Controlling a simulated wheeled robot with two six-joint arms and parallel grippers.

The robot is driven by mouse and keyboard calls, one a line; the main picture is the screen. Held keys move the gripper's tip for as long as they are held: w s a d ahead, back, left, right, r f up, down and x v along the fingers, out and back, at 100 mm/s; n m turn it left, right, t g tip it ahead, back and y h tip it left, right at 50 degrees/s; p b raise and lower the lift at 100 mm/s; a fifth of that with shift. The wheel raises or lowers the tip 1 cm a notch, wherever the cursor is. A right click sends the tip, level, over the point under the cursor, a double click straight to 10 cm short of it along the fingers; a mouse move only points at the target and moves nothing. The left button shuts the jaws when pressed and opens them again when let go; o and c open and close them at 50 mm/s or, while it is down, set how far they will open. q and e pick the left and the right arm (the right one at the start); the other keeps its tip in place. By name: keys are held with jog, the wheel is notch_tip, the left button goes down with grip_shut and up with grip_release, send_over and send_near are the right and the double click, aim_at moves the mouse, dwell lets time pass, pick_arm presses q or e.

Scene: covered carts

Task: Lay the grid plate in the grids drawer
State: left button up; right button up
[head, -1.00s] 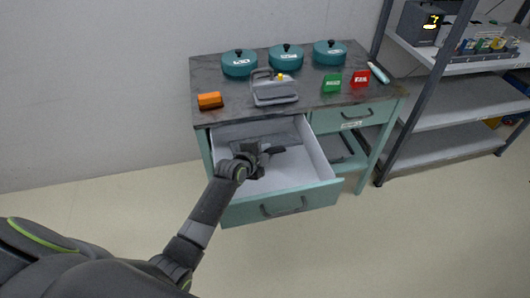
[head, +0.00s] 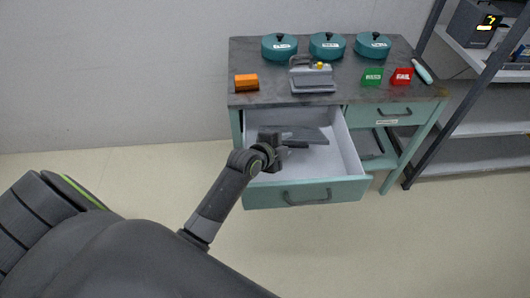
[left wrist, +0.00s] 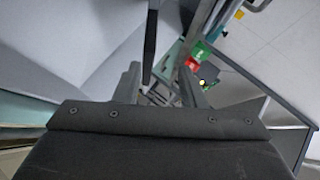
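The grids drawer (head: 305,192) is the pulled-out left drawer of the teal cart, with a pale inside. My left gripper (head: 289,147) reaches down inside it. A flat grey plate (head: 313,135), which looks like the grid plate, is in the drawer beside and behind the fingers; my gripper hides part of it. In the left wrist view my two fingers (left wrist: 160,88) stand apart. A thin dark edge (left wrist: 151,42), perhaps the plate seen edge-on, shows between them, nearer the left finger. I cannot tell whether the plate lies flat. My right gripper is out of view.
The cart top (head: 350,92) holds several teal lidded pots, a grey device (head: 313,82), an orange block (head: 246,82), a green block (head: 372,76) and a red block (head: 402,76). A shut drawer (head: 395,113) is at right. A metal shelf rack (head: 485,128) stands beyond.

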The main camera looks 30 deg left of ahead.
pick_arm(q)
jog(key=v, duration=1.1)
dwell(0.3)
